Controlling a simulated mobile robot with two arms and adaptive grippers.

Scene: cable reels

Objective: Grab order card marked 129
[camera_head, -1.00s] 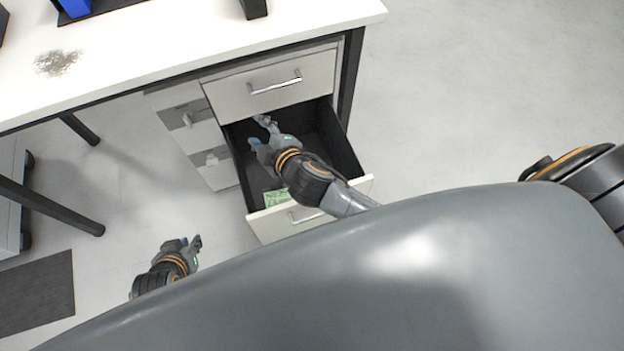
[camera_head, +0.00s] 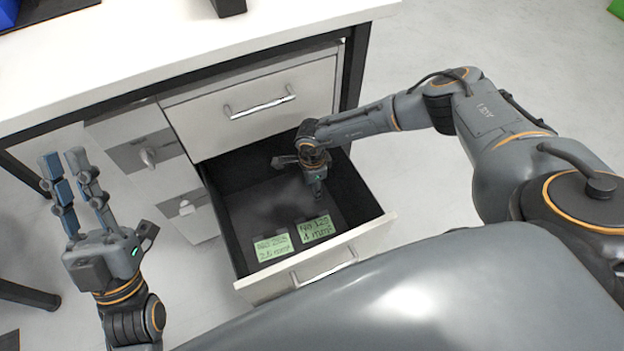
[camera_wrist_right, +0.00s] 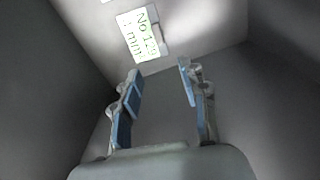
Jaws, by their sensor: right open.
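The order card marked 129 (camera_head: 316,229) is a pale green card lying in the open drawer (camera_head: 247,200), near its front. It also shows in the right wrist view (camera_wrist_right: 143,33), reading "No 129", beyond the fingertips. A second green card (camera_head: 272,248) lies to its left in the head view; its number is hard to read. My right gripper (camera_head: 315,190) points down into the drawer, behind the 129 card and apart from it. In the wrist view its fingers (camera_wrist_right: 158,92) are apart with nothing between them. My left gripper (camera_head: 66,180) is raised at the left, fingers apart and empty.
The drawer's side walls and white front (camera_head: 318,262) enclose the right gripper. A closed drawer (camera_head: 262,100) sits above it, under the white tabletop (camera_head: 180,45). A side cabinet with knobs (camera_head: 150,155) stands to the left. Open floor lies right of the desk.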

